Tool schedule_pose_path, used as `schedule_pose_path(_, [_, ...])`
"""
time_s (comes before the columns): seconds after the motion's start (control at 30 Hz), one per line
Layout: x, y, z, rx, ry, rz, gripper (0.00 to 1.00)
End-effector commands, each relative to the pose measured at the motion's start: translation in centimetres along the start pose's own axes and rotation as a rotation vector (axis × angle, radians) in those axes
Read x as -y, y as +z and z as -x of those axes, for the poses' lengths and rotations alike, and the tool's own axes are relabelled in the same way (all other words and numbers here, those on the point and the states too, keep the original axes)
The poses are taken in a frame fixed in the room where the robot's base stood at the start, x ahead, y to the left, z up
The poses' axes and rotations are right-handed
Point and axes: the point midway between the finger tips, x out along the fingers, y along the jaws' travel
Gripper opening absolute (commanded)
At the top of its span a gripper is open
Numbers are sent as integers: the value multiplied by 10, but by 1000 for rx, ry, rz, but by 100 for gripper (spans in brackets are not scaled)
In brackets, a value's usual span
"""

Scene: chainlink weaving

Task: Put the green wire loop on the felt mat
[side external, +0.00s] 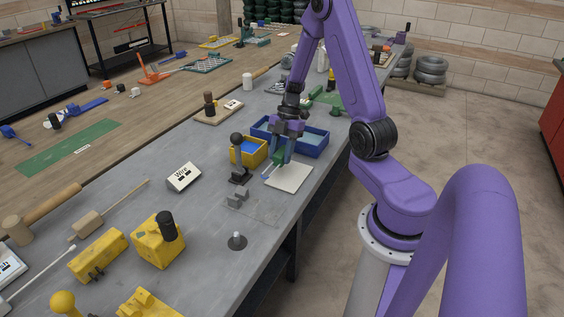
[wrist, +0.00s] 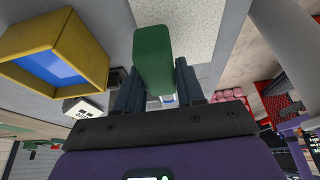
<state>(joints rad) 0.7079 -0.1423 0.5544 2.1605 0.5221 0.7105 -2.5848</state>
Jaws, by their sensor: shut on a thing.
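The green wire loop (wrist: 153,60) shows in the wrist view as a thick green bar with rounded ends, between my fingers. Its full shape is hidden at this angle. My gripper (wrist: 158,88) is shut on it. In the side view my gripper (side external: 282,154) points down, with the green loop (side external: 279,158) small at its fingertips. The pale felt mat (side external: 292,179) lies flat on the grey bench just below and in front of the gripper. The mat's speckled surface (wrist: 195,18) also shows behind the loop in the wrist view. I cannot tell whether the loop touches the mat.
A yellow bin with blue inside (side external: 247,151) stands left of the gripper, and a blue tray (side external: 311,146) lies behind it. The bench edge runs close to the mat's right.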

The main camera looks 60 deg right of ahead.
Motion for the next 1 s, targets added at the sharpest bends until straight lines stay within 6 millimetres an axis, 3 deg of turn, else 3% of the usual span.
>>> schedule_pose_path(0.23, [1,10,-26,-2,-3,-1,6])
schedule_pose_path(0.67, [0,12,-30,0,-1,-1,6])
schedule_pose_path(0.7, [0,13,-31,0,-1,0,41])
schedule_pose_path(0.77, [0,13,-30,0,-1,0,61])
schedule_pose_path(1.0, [0,13,-30,0,-1,0,64])
